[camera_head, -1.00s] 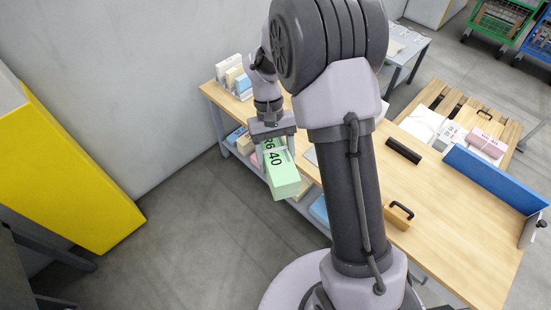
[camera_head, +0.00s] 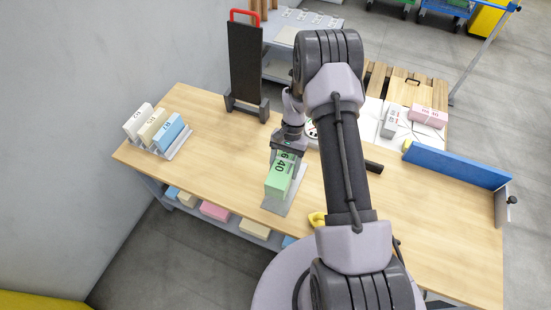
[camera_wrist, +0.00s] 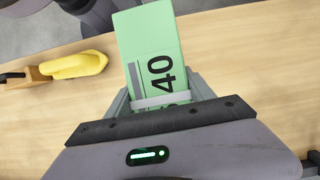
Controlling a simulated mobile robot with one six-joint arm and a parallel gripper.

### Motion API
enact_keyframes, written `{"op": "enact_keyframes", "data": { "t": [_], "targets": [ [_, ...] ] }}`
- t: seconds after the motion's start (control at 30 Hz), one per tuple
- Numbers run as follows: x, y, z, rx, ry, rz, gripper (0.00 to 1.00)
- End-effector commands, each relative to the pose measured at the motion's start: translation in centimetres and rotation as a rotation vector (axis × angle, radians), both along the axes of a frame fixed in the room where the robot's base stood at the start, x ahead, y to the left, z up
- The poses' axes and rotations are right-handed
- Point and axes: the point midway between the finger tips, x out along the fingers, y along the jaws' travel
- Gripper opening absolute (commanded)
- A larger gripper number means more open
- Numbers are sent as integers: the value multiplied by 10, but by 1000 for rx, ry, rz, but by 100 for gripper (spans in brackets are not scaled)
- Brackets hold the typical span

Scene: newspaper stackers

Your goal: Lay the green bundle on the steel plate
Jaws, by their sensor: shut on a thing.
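The green bundle (camera_head: 278,184) is a pale green block with a black "40" on it and a light band around it. My gripper (camera_head: 287,156) is shut on its far end. In the wrist view the bundle (camera_wrist: 150,42) sticks out from between the two fingers of my gripper (camera_wrist: 160,98). The steel plate (camera_head: 298,183) is a thin grey sheet on the wooden table, showing at the right and near edges of the bundle. The bundle is over the plate and hides most of it. I cannot tell whether the two touch.
A rack (camera_head: 180,143) with white, cream and blue bundles stands on the table's (camera_head: 215,117) left. A tall black board (camera_head: 244,62) with a red handle stands at the back. A yellow object (camera_head: 317,219) lies near the front edge. A blue bar (camera_head: 455,163) lies at right.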

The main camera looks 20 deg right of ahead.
Motion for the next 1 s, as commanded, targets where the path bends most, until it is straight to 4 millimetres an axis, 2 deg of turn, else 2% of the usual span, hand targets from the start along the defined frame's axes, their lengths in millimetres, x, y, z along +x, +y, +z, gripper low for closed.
{"op": "enact_keyframes", "data": {
  "t": [0.13, 0.57, 0.77, 1.0],
  "targets": [
    [0, -4, -8, 0, -1, -38, 0],
    [-1, -3, -11, -1, -2, -38, 0],
    [-2, -3, -31, 0, -1, -38, 0],
    [-2, -3, -65, -1, -2, -37, 0]
  ]
}}
